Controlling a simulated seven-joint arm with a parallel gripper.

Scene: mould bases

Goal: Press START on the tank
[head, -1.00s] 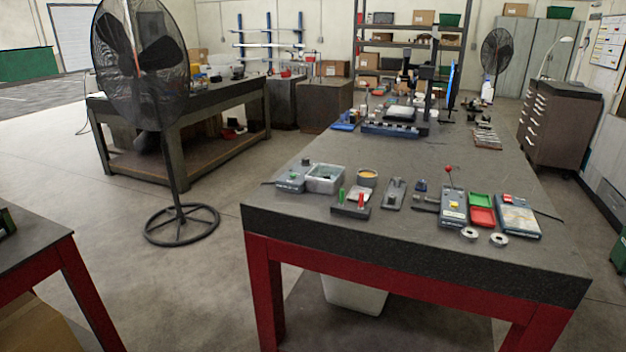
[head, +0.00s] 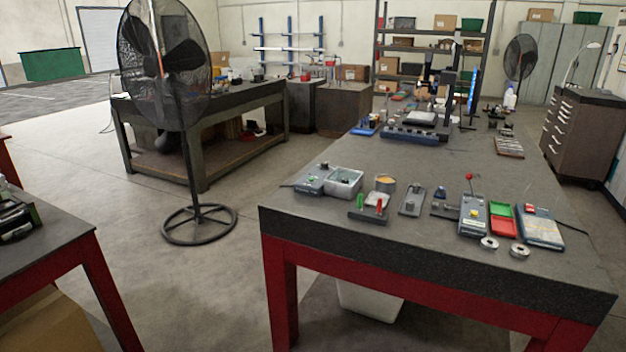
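A small open grey tank (head: 345,179) with pale walls stands near the left front edge of the dark-topped, red-legged table (head: 420,238). A grey control box (head: 313,180) with a small green spot on top sits against or just beside the tank's left side. The green spot may be a button, but any START lettering is too small to read. My gripper is not in view, and no part of my arm shows near the tank.
A stand with green and red handles (head: 372,212), a tin with orange contents (head: 385,183), a yellow-buttoned box with a red-knobbed lever (head: 473,214) and green and red trays (head: 503,220) share the table. A standing fan (head: 165,70) is left. Floor between is clear.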

